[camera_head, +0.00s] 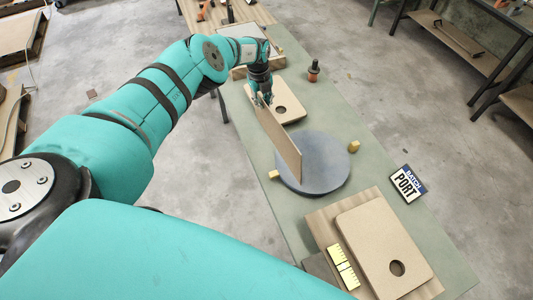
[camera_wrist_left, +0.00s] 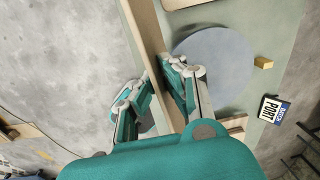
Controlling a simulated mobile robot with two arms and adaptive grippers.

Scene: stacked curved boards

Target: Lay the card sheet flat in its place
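The card sheet (camera_head: 280,132) is a thin tan panel standing on edge, nearly upright. My left gripper (camera_head: 262,98) is at its far end, with its fingers on either side of the panel. In the left wrist view the sheet (camera_wrist_left: 148,35) runs between the two fingers of the gripper (camera_wrist_left: 155,80), which look closed on it. The sheet's near end is over the left part of a round blue-grey disc (camera_head: 330,158); I cannot tell whether its lower edge touches. My right gripper is not in view.
A tan board with a hole (camera_head: 289,104) lies beyond the disc. Another holed board (camera_head: 375,245) lies on a wooden base nearer me, beside a yellow piece (camera_head: 342,266). Small yellow blocks (camera_head: 354,146) flank the disc. A "BATCH PORT" sign (camera_head: 408,184) lies at the right.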

